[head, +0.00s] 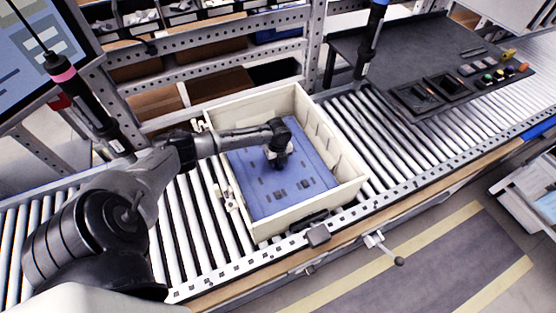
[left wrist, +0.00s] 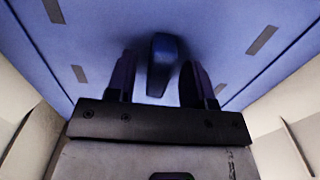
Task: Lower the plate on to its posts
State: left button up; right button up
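The blue plate (head: 262,193) lies flat-looking inside a cream crate (head: 346,190), with dark slots in its face. Its posts are not visible, so I cannot tell whether it rests on them. My left gripper (head: 279,163) points down over the middle of the plate. In the left wrist view the plate (left wrist: 225,35) fills the background, and its blue knob (left wrist: 162,65) stands between the dark fingers of the left gripper (left wrist: 158,75). The fingers are apart, with a gap showing on the knob's left side. My right gripper is not in view.
The crate stands on a roller conveyor (head: 185,240); its walls rise around the plate. A dark bench (head: 400,60) with small trays is at the back right. A hanging screwdriver (head: 372,35) and another with a pink band (head: 80,90) flank the crate. Rollers to its right are free.

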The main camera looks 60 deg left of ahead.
pick_arm(q)
jog(key=shift+f, duration=0.1)
jog(key=shift+r+p, duration=0.95)
jog(key=shift+r, duration=6)
jog(key=shift+r, duration=0.1)
notch_tip(320, 180, up, 12)
jog(key=p, duration=1.4)
jog(key=s+d+f+h+p, duration=0.25)
jog(key=s+d, duration=0.25)
jog(key=d, duration=0.8)
jog(key=s+d+f+h+p, duration=0.1)
jog(key=s+d+f+p, duration=0.3)
jog(key=d, duration=0.8)
jog(key=s+d+n+t+b, duration=0.2)
jog(key=s+d+n+b, duration=0.3)
jog(key=s+d+n, duration=0.25)
jog(key=s+r+n+y, duration=0.1)
jog(key=s+n, duration=0.1)
jog(key=n, duration=0.1)
jog(key=s+a+r+n+t+y+b, duration=0.1)
jog(key=s+r+n, duration=0.1)
jog(key=n, duration=0.1)
jog(key=s+a+r+n+y, duration=0.1)
jog(key=s+n, duration=0.1)
jog(key=n, duration=0.1)
jog(key=shift+s+a+r+n+t+b, duration=0.1)
jog(key=shift+s+r+n+t+b, duration=0.05)
jog(key=shift+s+n+t+b, duration=0.2)
